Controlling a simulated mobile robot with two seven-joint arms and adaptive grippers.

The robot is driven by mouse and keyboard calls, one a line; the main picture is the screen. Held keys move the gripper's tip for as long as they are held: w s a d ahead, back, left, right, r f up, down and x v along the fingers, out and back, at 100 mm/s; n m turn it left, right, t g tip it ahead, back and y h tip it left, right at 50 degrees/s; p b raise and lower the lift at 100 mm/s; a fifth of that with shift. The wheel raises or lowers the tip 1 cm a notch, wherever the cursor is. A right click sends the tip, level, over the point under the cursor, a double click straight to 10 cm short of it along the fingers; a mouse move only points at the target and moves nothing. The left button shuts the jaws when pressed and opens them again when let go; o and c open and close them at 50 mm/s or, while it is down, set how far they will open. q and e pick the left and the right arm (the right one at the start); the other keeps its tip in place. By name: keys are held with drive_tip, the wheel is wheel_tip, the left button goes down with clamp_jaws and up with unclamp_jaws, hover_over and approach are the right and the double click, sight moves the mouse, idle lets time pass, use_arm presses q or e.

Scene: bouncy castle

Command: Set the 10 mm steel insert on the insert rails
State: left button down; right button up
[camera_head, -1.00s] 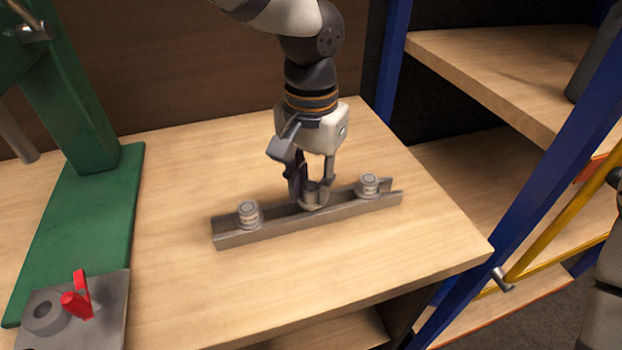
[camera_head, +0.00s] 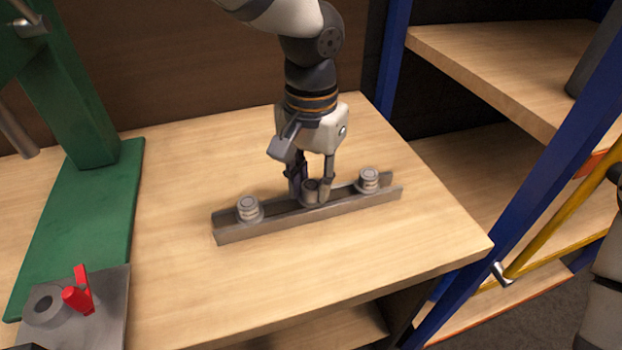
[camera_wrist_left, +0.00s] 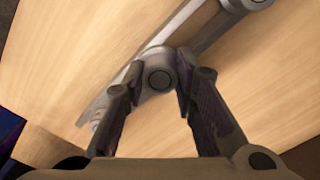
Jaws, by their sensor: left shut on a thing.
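The insert rails (camera_head: 285,222) are a long grey metal channel lying on the wooden bench top. Two flanged steel inserts sit on them, one near the left end (camera_head: 248,208) and one near the right end (camera_head: 369,180). My left gripper (camera_head: 311,190) points down at the middle of the rails. It is shut on a third steel insert (camera_head: 310,192), which is at the rails between the other two. In the left wrist view this insert (camera_wrist_left: 160,78) shows between the two fingers, over the channel. Whether its flange rests on the rails is hard to tell.
A green press stand (camera_head: 90,200) is at the left. In front of it a grey plate (camera_head: 105,310) carries a ring and a red clamp (camera_head: 78,294). A blue-framed shelf (camera_head: 500,75) stands at the right. The bench around the rails is clear.

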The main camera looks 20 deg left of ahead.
use_arm(q)
drive_tip(key=shift+f, duration=0.15)
drive_tip(key=c, duration=1.2)
unclamp_jaws()
wheel_tip(320, 180, up, 12)
